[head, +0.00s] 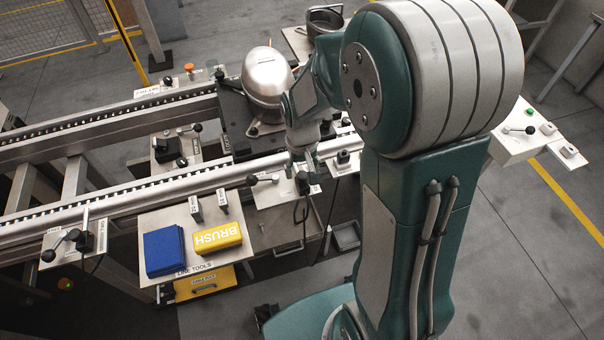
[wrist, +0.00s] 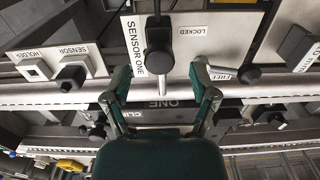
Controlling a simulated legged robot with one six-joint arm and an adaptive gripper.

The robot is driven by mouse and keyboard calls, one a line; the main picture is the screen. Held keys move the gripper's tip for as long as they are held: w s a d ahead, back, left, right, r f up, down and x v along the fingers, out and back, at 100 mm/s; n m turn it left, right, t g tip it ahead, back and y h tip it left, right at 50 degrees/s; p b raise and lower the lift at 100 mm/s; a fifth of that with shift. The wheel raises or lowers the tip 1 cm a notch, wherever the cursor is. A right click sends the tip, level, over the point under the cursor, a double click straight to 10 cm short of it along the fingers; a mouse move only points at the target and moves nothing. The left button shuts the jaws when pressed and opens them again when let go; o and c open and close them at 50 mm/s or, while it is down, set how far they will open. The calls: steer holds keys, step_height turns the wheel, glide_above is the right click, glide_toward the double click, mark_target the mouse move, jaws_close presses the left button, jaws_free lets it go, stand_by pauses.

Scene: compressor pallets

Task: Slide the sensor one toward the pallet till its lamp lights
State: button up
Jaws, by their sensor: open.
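Sensor one, a black block (wrist: 158,45) on a pale plate printed SENSOR ONE (wrist: 134,65), lies ahead of my gripper in the wrist view. A lever with a black knob (wrist: 249,75) points toward the FREE label, right of the LOCKED label. In the head view, my gripper (head: 303,168) is low over the near rail, above that plate (head: 275,194). The dark pallet (head: 236,138) carries a silver compressor (head: 267,72). I cannot make out a lit lamp on the sensor.
The near rail (head: 150,196) runs beside the plate. A sensor holder (wrist: 36,68) stands to the left in the wrist view. A tool shelf (head: 190,218) holds a blue block (head: 164,250) and a yellow brush box (head: 218,237). A green-button box (head: 528,130) stands right.

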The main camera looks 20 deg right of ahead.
steer(key=shift+f, duration=1.35)
jaws_close()
steer(key=shift+w, duration=0.4)
jaws_free()
